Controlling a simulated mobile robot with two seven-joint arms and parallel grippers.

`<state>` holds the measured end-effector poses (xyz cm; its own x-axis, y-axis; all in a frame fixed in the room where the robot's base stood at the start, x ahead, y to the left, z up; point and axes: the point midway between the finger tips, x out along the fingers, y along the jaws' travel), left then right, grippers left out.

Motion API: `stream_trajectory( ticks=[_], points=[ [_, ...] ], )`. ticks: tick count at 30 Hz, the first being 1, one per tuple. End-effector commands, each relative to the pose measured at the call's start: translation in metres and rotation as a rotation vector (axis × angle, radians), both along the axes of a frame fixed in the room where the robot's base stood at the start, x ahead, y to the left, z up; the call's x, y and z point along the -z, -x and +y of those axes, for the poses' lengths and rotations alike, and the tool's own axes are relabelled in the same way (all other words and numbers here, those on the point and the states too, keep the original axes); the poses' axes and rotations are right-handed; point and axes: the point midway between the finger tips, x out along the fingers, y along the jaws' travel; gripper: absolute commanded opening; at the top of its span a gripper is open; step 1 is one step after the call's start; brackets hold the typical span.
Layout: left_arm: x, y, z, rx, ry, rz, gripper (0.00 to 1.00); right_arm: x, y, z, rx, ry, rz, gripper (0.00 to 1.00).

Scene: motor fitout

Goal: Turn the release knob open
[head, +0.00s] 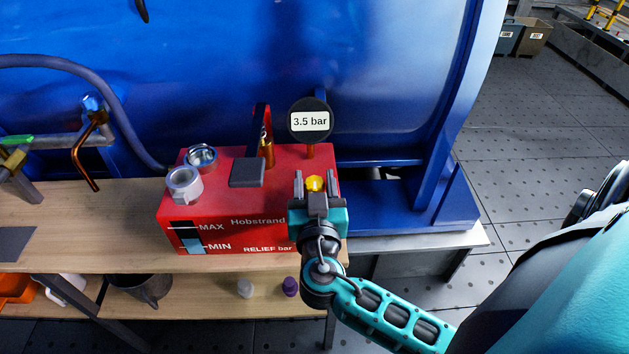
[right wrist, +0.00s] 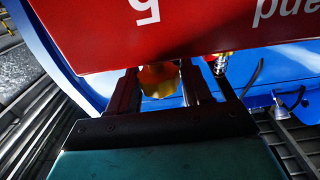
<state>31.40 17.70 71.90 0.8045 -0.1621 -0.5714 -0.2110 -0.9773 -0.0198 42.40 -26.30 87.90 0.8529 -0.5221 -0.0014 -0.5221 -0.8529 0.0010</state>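The yellow release knob (head: 314,183) is on the right part of the red relief box (head: 222,213), near its front edge. My right gripper (head: 313,186) reaches up to it from the front, with one grey finger on each side of the knob. In the right wrist view the knob (right wrist: 159,80) shows between the two dark fingers (right wrist: 160,88), just below the red face. The fingers stand apart by about the knob's width; I cannot tell whether they touch it. My left gripper is not in view.
A round gauge (head: 310,120) reading 3.5 bar stands behind the knob. A large blue tank (head: 390,90) rises behind. The wooden bench (head: 120,225) is partly clear at left.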

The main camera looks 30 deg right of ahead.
Motion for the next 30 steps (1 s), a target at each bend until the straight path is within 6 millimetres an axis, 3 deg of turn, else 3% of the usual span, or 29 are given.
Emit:
stream_trajectory(
  ticks=[11, 20, 30],
  points=[
    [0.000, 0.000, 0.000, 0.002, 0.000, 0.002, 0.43, 0.000, 0.000, 0.000, 0.000, 0.000, 0.000, 0.14],
    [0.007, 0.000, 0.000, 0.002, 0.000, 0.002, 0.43, 0.001, 0.000, -0.001, -0.043, 0.000, -0.002, 0.14],
    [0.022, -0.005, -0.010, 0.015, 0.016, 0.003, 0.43, 0.003, 0.000, -0.002, -0.272, 0.004, -0.005, 0.14]
  ],
)
